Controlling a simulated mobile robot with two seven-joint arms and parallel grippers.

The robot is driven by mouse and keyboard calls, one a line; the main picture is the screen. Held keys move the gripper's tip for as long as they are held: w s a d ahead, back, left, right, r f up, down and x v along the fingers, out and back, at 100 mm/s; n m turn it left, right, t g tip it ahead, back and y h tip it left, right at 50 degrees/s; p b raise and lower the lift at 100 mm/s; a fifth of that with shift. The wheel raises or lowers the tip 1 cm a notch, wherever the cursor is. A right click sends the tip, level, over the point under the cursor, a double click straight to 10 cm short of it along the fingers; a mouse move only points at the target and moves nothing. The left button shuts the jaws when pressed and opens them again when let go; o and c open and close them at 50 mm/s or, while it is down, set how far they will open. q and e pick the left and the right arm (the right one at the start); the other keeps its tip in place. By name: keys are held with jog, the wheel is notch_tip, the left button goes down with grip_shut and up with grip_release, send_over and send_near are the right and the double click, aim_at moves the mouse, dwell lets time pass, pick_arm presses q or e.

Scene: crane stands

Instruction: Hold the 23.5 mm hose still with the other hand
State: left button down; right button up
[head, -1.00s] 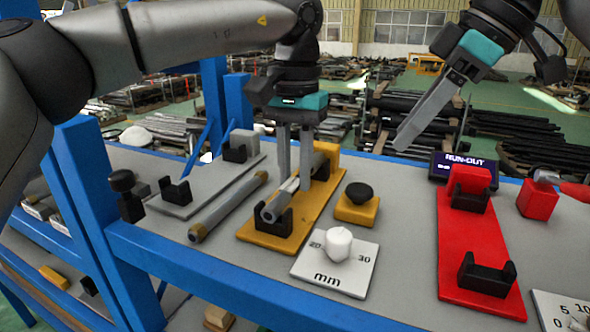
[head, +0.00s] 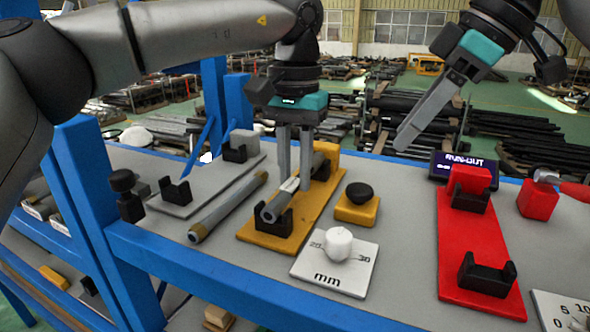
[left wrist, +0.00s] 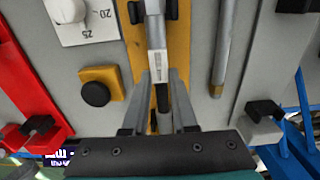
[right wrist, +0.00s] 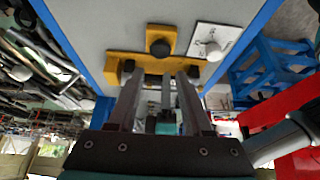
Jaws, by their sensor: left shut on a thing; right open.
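A grey hose (head: 271,211) lies in the black cradles of a yellow stand (head: 262,240). My left gripper (head: 294,184) comes down from above and is shut on this hose around its middle. In the left wrist view the hose (left wrist: 157,38) runs between the fingers, with a pale band beside them. I cannot read a size on it. A second grey hose (head: 228,208) with brass-coloured ends lies loose on the shelf, left of the stand. My right gripper (head: 402,146) is open and empty in the air, to the right of the yellow stand.
A black button on a yellow block (head: 357,207) and a white mm dial (head: 337,246) stand right of the yellow stand. A red stand (head: 480,245), a run-out display (head: 464,167) and a red block (head: 538,198) are further right. A blue post (head: 108,215) rises at left.

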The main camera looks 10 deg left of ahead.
jog(key=shift+r, duration=0.2)
jog(key=shift+c, duration=1.3)
jog(key=shift+w+d+r, duration=0.1)
jog(key=shift+d+r, duration=0.1)
jog(key=shift+r, duration=0.1)
jog(key=shift+c, duration=0.7)
jog(key=shift+w+d+r+y, duration=0.1)
jog(key=shift+d+r+y, duration=0.25)
jog(key=shift+r+y, duration=0.25)
jog(key=shift+w+d+r+y, duration=0.1)
jog(key=shift+d+r+y, duration=0.3)
jog(key=shift+r, duration=0.25)
grip_shut()
jog(key=shift+d+r, duration=0.2)
jog(key=shift+r, duration=0.1)
